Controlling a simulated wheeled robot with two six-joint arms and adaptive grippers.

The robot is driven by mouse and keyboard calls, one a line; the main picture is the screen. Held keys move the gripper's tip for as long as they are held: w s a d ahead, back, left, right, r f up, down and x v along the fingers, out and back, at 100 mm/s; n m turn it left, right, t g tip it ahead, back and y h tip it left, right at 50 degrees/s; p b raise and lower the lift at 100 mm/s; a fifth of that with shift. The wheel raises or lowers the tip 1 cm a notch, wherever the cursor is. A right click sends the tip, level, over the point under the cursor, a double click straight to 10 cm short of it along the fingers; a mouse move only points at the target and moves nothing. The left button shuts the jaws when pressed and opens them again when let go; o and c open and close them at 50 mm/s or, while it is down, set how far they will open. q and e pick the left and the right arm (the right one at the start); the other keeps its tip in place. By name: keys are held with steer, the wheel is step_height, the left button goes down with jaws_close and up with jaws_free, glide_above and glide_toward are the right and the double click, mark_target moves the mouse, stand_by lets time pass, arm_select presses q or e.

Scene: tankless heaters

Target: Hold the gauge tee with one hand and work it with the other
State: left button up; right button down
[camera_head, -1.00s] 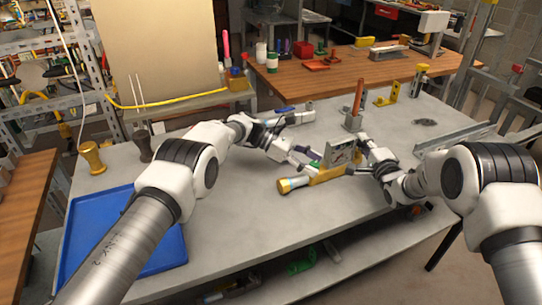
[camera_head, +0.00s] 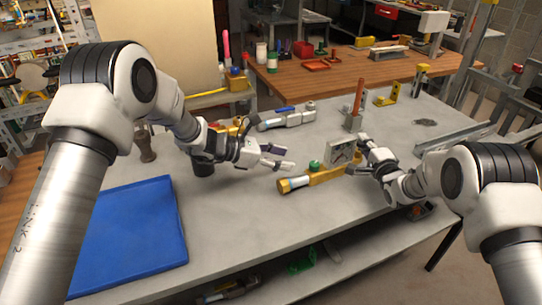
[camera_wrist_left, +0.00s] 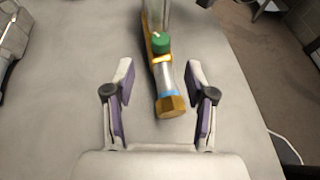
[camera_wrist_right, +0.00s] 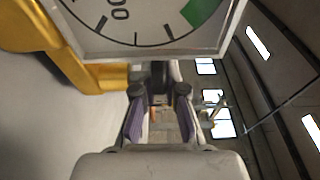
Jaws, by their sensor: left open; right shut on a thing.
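The gauge tee lies along the bench in the head view, with a brass body (camera_head: 325,176), a square white gauge (camera_head: 340,151), a green knob (camera_head: 314,166) and a silver end with a brass nut (camera_head: 284,186). My right gripper (camera_head: 360,157) is shut on the gauge tee at its right end; in the right wrist view the gauge face (camera_wrist_right: 150,22) fills the top. My left gripper (camera_head: 284,158) is open and empty, left of the knob and apart from the tee. The left wrist view shows the nut (camera_wrist_left: 171,106) ahead, between the open fingers' lines.
A blue tray (camera_head: 130,235) lies at the front left. A grey tool with a blue part (camera_head: 288,118) lies behind my left gripper. An orange-handled upright piece (camera_head: 356,105) stands behind the gauge. The bench front centre (camera_head: 260,235) is clear.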

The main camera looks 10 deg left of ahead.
mark_target(312, 164)
arm_select(q)
steer(key=v, duration=0.3)
steer(key=shift+s, duration=0.1)
steer(key=w+d+f, duration=0.1)
steer(key=d, duration=0.2)
steer(key=w+d+f+n+t, duration=0.1)
steer(key=w+d+f, duration=0.1)
steer(key=d, duration=0.1)
steer(key=w+d+f+n+t+y, duration=0.1)
steer(key=d, duration=0.3)
steer(key=shift+w+f, duration=0.4)
jaws_close()
